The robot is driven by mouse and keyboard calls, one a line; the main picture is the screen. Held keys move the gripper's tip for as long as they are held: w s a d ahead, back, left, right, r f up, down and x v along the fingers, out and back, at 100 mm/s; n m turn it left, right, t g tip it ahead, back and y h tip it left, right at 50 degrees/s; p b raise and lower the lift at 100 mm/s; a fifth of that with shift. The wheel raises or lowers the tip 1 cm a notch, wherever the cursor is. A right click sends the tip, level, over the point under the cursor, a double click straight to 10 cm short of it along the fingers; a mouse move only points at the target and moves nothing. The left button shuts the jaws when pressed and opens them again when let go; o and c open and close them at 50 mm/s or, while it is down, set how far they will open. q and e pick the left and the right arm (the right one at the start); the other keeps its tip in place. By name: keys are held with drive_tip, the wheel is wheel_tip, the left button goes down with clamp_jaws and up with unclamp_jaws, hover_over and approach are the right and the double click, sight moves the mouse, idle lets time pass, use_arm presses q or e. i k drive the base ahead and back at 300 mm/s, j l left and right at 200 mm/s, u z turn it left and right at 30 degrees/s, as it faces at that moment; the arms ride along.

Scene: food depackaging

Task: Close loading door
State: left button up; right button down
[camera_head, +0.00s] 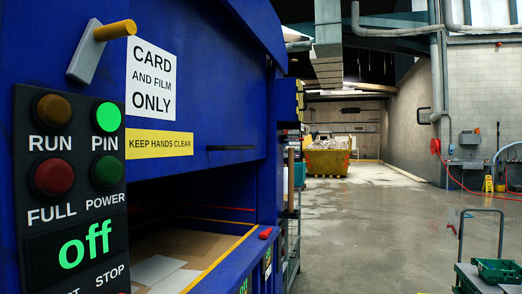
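A large blue machine fills the left side of the head view. Its blue loading door (225,105) is a panel with a thin black handle bar (232,148) near its lower edge. The door is raised, and the dark loading opening (205,190) below it is uncovered. Cardboard and a white sheet (158,269) lie inside the opening. Above the control panel is a grey lever (86,54) with an orange grip (115,32). Neither of my grippers is in view.
The black control panel (70,190) has a lit green PIN light and a green "off" display. A yellow-edged front sill with a red piece (265,233) borders the opening. A trolley with a green crate (497,271) stands lower right. The grey floor between is clear.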

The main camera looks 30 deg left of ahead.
sight(197, 83)
drive_tip(key=i, duration=2.8)
drive_tip(key=i+u, duration=0.15)
drive_tip(key=u, duration=0.2)
drive_tip(key=i+l+u, duration=0.1)
drive_tip(key=u, duration=0.25)
drive_tip(key=i+l+u, duration=0.1)
drive_tip(key=i+u, duration=0.25)
drive_tip(key=k+u, duration=0.1)
drive_tip(key=u, duration=1.4)
